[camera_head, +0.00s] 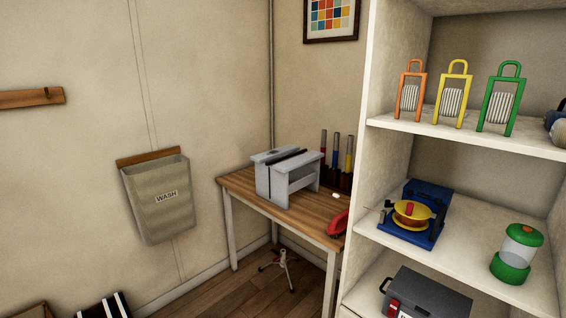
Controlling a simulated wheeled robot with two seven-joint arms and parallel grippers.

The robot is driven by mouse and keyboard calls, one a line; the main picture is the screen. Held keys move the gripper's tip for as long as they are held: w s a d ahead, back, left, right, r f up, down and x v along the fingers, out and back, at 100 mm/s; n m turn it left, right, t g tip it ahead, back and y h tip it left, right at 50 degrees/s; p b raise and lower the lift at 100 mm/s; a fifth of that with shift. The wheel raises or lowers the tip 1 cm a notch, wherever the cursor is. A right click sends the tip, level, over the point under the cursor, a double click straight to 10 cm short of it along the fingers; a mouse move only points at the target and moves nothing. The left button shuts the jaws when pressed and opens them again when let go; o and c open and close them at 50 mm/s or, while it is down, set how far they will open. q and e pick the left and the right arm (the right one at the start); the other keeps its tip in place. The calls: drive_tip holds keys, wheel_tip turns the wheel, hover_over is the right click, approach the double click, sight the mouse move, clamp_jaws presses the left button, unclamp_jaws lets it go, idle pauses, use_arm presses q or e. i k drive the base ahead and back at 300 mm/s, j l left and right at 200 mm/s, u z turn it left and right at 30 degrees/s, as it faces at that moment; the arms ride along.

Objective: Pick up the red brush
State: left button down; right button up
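A red brush (338,224) lies on the right front part of a small wooden table (240,183). Its right end is partly hidden by the white shelf unit's side edge. Neither of my grippers is in view.
The white shelf unit (378,84) stands close on the right, with lanterns and a blue-and-yellow winder (412,214). A grey step stool (290,176) and several upright tools (337,160) stand on the table. A small tripod (283,265) is on the floor below.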

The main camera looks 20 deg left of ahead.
sight(341, 223)
drive_tip(key=i+j+z, duration=0.3)
drive_tip(key=i+j, duration=0.95)
